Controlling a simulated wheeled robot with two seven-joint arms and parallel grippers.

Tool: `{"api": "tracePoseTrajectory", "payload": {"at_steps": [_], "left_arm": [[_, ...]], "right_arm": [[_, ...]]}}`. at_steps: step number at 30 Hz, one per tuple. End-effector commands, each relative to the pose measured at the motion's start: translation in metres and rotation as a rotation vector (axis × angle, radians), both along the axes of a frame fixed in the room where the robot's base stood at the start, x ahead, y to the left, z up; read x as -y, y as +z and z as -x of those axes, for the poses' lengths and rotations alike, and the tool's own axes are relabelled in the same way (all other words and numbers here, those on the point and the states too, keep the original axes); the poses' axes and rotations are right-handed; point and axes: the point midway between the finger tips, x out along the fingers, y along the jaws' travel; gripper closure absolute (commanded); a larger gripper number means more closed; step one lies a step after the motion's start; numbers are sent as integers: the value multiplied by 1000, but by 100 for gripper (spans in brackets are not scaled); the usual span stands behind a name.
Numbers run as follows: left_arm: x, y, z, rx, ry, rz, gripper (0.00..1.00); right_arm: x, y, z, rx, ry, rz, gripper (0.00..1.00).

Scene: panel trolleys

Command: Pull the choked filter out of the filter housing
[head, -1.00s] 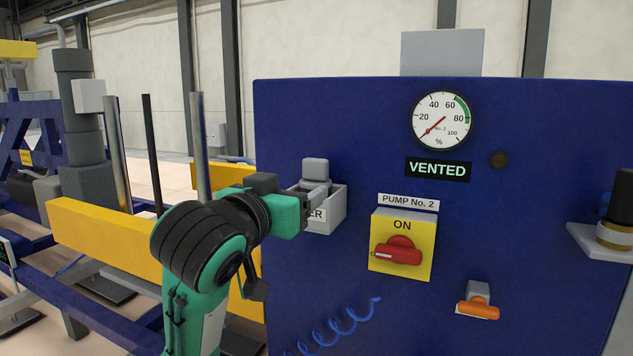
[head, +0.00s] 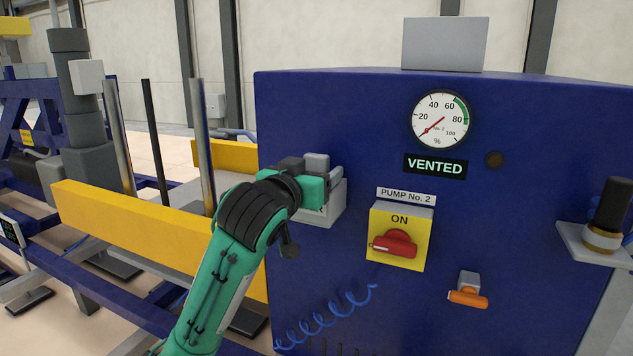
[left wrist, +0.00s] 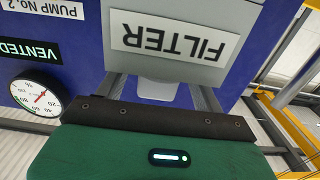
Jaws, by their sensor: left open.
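The filter housing (head: 327,208) is a light grey box on the front of the blue cabinet, and its FILTER label reads upside down in the left wrist view (left wrist: 175,40). A pale grey block (head: 316,162), which looks like the filter's top or grip, stands above the housing. It also shows in the left wrist view (left wrist: 156,91). My left gripper (left wrist: 160,95) is open, with one grey finger on each side of that block. Whether the fingers touch it I cannot tell. In the head view my left wrist partly hides the housing. My right gripper does not show.
The blue cabinet (head: 480,130) carries a gauge (head: 441,119) near zero, a lit VENTED sign (head: 435,166) and a red switch (head: 393,243) marked ON. An orange-handled valve (head: 468,297) sits lower. A black cylinder with a brass ring (head: 606,222) stands on a shelf at right.

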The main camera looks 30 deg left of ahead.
Motion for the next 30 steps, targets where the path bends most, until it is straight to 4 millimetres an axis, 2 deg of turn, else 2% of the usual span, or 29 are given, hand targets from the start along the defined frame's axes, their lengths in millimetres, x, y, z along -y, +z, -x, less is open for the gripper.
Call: {"api": "tracePoseTrajectory", "payload": {"at_steps": [5,8,13,23,30], "left_arm": [[0,-1,0,0,0,0,31],[0,-1,0,0,0,0,47],[0,0,0,0,0,0,80],[0,1,0,1,0,1,82],[0,12,0,4,0,2,82]], "right_arm": [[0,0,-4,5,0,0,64],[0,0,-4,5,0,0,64],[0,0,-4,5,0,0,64],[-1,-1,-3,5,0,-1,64],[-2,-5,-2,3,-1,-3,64]]}}
